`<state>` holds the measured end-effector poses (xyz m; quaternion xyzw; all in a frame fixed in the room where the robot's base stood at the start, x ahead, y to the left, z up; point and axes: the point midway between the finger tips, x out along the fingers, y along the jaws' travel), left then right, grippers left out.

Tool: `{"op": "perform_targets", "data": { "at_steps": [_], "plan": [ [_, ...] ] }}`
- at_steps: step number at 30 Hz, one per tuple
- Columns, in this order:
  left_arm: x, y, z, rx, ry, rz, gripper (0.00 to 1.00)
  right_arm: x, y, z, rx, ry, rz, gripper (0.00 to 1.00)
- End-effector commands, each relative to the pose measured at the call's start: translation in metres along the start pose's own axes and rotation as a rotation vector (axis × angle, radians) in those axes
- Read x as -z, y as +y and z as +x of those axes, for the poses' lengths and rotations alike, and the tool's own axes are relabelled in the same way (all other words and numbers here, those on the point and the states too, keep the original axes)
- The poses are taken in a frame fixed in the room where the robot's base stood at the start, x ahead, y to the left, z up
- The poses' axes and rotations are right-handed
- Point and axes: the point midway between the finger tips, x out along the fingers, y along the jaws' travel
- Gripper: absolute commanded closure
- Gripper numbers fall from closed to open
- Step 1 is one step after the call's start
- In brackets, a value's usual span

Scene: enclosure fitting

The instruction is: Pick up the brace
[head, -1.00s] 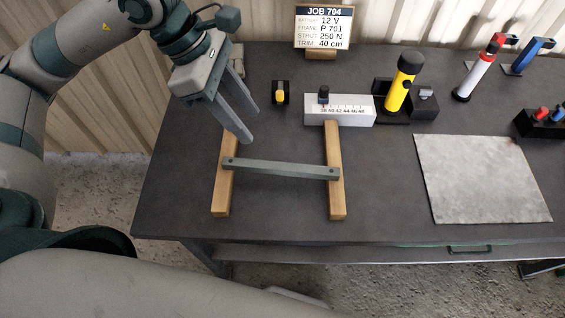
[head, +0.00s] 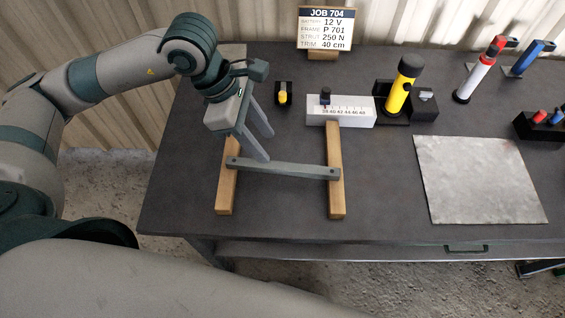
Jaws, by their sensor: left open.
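The brace (head: 285,169), taken here to be the grey bar with a hole near each end, lies across two wooden rails (head: 335,195) on the dark table. My left gripper (head: 268,147) is open, with its two fingers pointing down and right. Its nearer fingertip shows just behind the bar's left half. I cannot tell the height of the fingers above the table or whether they touch the bar. Nothing is seen between the fingers. My right gripper is not in view.
Behind the rails are a white scale block (head: 340,112), a small yellow-topped item (head: 283,95) and a yellow flashlight (head: 402,85). A job sign (head: 325,28) stands at the back. A grey sheet (head: 480,180) lies at right. The table between rails and sheet is clear.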

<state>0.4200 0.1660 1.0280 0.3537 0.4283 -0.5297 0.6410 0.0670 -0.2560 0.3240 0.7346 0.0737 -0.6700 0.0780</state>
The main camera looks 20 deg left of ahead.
Motion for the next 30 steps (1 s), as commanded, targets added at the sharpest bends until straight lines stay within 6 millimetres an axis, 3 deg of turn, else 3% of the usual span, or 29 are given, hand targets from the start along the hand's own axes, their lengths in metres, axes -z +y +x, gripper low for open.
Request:
{"op": "perform_targets", "data": {
  "at_steps": [9, 23, 30],
  "plan": [
    [0.000, 0.000, 0.043, 0.002, 0.000, 0.000, 0.59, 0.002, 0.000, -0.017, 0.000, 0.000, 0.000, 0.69],
    [0.001, 0.001, 0.049, 0.000, 0.001, 0.000, 0.59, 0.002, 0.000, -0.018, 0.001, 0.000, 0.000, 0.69],
    [0.003, 0.004, 0.064, 0.002, 0.001, -0.003, 0.59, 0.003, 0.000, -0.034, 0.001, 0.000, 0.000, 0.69]
  ]
}}
